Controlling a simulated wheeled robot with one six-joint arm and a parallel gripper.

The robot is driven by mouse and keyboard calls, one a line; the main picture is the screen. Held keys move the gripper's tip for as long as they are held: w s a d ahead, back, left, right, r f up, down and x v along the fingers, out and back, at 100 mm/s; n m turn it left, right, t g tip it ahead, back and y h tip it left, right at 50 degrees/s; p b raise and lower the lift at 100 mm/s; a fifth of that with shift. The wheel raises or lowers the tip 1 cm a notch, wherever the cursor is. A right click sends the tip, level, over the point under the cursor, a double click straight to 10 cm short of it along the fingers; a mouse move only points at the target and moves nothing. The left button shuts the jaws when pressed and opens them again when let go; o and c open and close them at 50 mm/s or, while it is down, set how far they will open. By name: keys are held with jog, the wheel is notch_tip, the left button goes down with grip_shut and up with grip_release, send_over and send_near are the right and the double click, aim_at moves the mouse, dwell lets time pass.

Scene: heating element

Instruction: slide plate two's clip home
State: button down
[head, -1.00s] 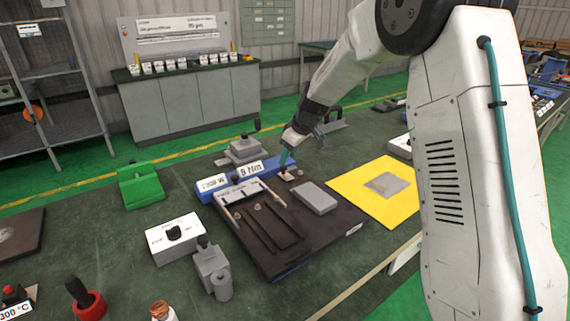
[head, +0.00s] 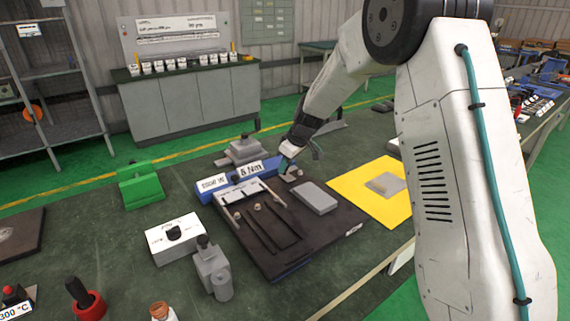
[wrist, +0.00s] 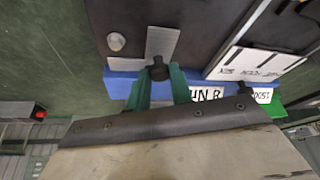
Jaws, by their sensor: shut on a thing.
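A dark plate (head: 275,262) lies on the green bench in the head view, with a heating loop and pale bars on it. A blue block (head: 208,195) with white labels runs along its far edge. My gripper (head: 287,165) is low at the plate's far right corner, beside the blue block. In the wrist view its teal fingers (wrist: 160,88) are shut around a black knob (wrist: 159,71). A grey strip (wrist: 163,43), which looks like the clip, extends from the knob over the dark plate. A small pale piece (head: 293,175) shows beside my gripper. How far the clip is seated is hidden.
A grey block (head: 316,197) lies on the plate. A yellow mat (head: 375,205) with a grey piece is to the right. A white box (head: 173,238), a grey fixture (head: 212,270) and a green block (head: 141,185) stand left. A grey clamp (head: 243,150) stands behind.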

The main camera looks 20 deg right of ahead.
aim_at(290, 180)
jog(key=shift+s+d, duration=0.25)
jog(key=shift+s, duration=0.5)
jog(key=shift+s+d, duration=0.25)
jog(key=shift+s, duration=0.5)
jog(key=shift+s+d, duration=0.25)
jog(key=shift+s, duration=0.5)
jog(key=c, duration=1.3)
grip_release()
jog(key=shift+s+d, duration=0.1)
jog(key=shift+o, duration=0.2)
jog(key=shift+r, duration=0.2)
jog(key=v, duration=0.7)
jog(key=shift+r, duration=0.15)
